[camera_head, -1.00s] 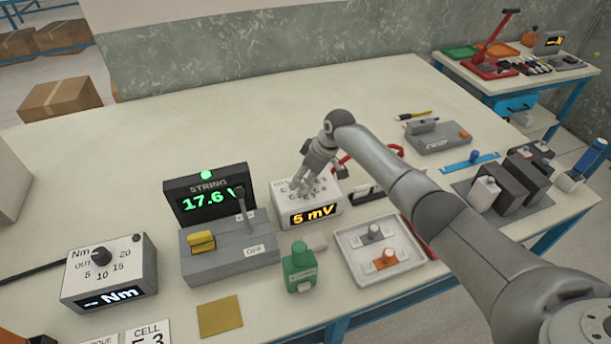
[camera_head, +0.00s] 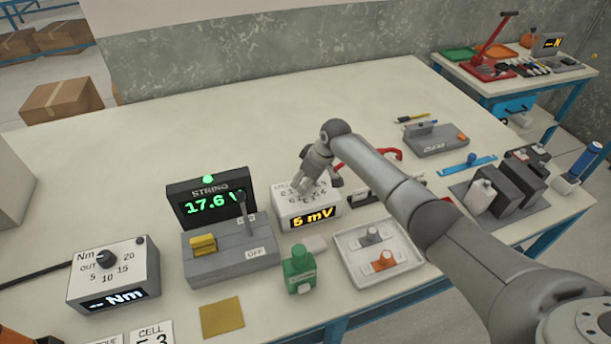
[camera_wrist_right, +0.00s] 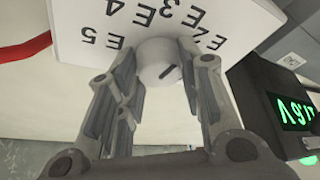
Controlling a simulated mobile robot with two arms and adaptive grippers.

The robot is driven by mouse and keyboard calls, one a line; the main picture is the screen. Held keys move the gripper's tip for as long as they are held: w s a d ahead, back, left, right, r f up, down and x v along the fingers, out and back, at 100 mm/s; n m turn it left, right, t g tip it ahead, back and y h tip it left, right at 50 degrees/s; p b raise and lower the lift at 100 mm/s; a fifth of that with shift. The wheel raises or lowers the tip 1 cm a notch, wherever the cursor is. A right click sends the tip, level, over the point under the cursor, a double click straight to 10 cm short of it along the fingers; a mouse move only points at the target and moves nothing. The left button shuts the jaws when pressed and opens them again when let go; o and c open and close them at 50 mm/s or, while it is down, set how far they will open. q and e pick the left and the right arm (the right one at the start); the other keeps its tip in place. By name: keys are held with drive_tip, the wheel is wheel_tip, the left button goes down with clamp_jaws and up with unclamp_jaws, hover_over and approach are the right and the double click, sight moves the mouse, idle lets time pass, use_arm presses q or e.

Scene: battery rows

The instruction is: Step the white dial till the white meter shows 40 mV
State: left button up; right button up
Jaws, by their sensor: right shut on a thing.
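The white meter (camera_head: 308,219) stands on the bench and its amber display reads 5 mV. Its white dial is on the top face, mostly hidden by my gripper in the head view. In the right wrist view the dial (camera_wrist_right: 158,62) is a round white knob with a dark pointer mark, among labels such as E2, E3, E4 and E5. My right gripper (camera_head: 311,188) comes down onto the meter from above. In the wrist view its fingers (camera_wrist_right: 160,75) are closed on either side of the dial. My left gripper is not in view.
Left of the meter stand the STRING display (camera_head: 211,203), reading 17.6 V, and a grey lever box (camera_head: 232,262). A green bottle (camera_head: 298,270) and a white tray (camera_head: 352,262) are in front. A red handle (camera_head: 385,153) lies behind my arm. The bench's back middle is clear.

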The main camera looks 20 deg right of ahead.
drive_tip(key=m+p, duration=0.2)
drive_tip(key=m+h+p, duration=0.1)
drive_tip(key=shift+s+a+r+t, duration=0.1)
drive_tip(key=shift+a+r+t, duration=0.05)
drive_tip(key=shift+r+t, duration=0.15)
drive_tip(key=shift+f+m+h+p, duration=0.15)
drive_tip(key=shift+m+h+p, duration=0.25)
drive_tip(key=shift+m+p, duration=0.65)
drive_tip(key=shift+f+m+h, duration=0.1)
drive_tip(key=shift+m+h, duration=0.2)
drive_tip(key=shift+m, duration=0.65)
drive_tip(key=o, duration=1)
drive_tip(key=shift+v, duration=5.95)
